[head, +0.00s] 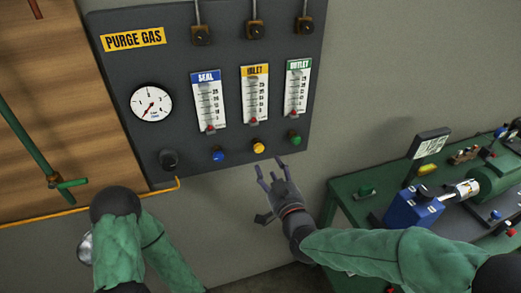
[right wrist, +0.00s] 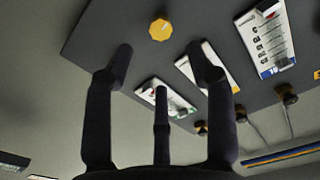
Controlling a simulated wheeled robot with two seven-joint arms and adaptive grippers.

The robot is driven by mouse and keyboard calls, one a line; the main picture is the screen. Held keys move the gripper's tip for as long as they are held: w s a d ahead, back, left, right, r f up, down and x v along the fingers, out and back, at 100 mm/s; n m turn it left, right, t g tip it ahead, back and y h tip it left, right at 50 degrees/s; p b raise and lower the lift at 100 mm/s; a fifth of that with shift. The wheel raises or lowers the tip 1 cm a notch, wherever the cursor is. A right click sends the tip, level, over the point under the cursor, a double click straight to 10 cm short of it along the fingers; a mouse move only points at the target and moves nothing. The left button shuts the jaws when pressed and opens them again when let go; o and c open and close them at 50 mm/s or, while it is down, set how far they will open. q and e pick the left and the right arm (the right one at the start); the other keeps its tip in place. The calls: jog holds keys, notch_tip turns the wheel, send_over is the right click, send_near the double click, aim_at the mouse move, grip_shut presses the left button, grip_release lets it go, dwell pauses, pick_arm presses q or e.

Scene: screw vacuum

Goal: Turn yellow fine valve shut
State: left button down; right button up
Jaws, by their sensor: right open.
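The yellow fine valve (head: 259,148) is a small round knob on the grey purge gas panel (head: 120,75), below the INLET flow meter (head: 255,95). It also shows in the right wrist view (right wrist: 160,29) as a scalloped yellow knob. My right gripper (head: 270,166) is open and empty, just below and slightly right of the yellow knob in the head view. In the right wrist view its fingers (right wrist: 160,55) are spread, with the knob beyond the fingertips, apart from them. My left arm comes in at lower left; its gripper is not visible.
A blue knob (head: 218,156) and a green knob (head: 295,139) flank the yellow one. A black knob (head: 168,160) and a pressure gauge (head: 151,103) are farther left. A green bench (head: 350,215) with equipment stands at right. Bare wall lies below the panel.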

aim_at(260, 149)
jog(key=b+x, duration=0.1)
jog(key=x, duration=0.9)
jog(key=shift+w+a+b, duration=0.2)
jog(key=shift+w+b, duration=0.1)
jog(key=shift+w, duration=0.05)
jog(key=shift+c, duration=0.3)
grip_shut()
